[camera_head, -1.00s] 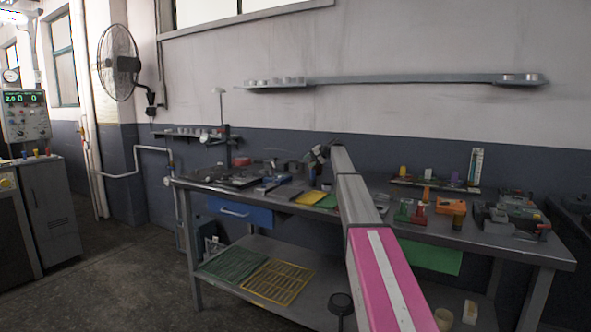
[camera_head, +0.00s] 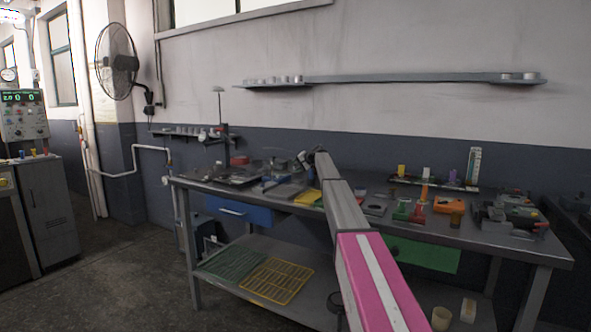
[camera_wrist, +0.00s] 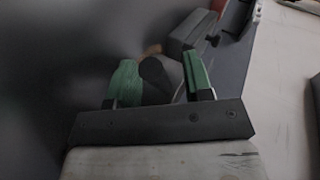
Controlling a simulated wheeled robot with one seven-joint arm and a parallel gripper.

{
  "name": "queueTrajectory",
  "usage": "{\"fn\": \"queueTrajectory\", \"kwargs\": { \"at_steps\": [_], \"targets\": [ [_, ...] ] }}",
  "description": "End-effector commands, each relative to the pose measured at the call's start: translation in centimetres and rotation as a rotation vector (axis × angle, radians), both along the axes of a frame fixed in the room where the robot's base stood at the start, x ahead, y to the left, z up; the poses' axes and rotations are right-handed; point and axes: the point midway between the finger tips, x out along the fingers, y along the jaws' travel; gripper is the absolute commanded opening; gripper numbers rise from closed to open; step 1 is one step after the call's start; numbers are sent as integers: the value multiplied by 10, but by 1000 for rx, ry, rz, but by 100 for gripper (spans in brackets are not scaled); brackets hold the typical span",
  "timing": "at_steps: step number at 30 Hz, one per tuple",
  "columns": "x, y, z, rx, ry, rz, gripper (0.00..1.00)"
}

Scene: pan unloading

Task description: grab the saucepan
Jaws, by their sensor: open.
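I cannot clearly make out the saucepan. A small grey metallic shape (camera_head: 280,163) on the workbench, just left of my gripper in the head view, may be it, but it is too small to tell. My gripper (camera_head: 303,160) is at the far end of my arm, low over the back middle of the bench. In the wrist view my gripper (camera_wrist: 160,80) shows two green finger pads standing apart. A dark shape and a brownish bit show between and beyond them. I cannot tell whether they touch the pads. A large dark blurred surface fills the left.
The metal workbench (camera_head: 375,228) holds a yellow mat (camera_head: 284,192) near my gripper. Red and green items (camera_head: 404,210), an orange box (camera_head: 443,205) and grey tools (camera_head: 510,218) stand to the right. A wall shelf (camera_head: 400,79) hangs above. A blue drawer (camera_head: 240,211) is below.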

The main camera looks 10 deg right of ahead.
Motion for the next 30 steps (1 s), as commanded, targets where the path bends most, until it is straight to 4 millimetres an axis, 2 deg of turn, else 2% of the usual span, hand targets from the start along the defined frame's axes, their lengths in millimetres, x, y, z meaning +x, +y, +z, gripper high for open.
{"fn": "queueTrajectory", "kwargs": {
  "at_steps": [2, 3, 6, 15, 19, 22, 25, 30],
  "targets": [
    [0, 0, 0, 0, 0, 0, 43],
    [0, 0, 0, 0, 0, 0, 30],
    [0, 0, 0, 0, 0, 0, 0],
    [0, 0, 1, 1, -1, -1, 0],
    [0, 0, 8, 0, -2, 0, 0],
    [0, 0, 21, 0, -3, 0, 0],
    [1, 0, 43, 0, -3, 0, 0],
    [-25, 32, 64, -1, -3, 2, 0]
  ]
}}
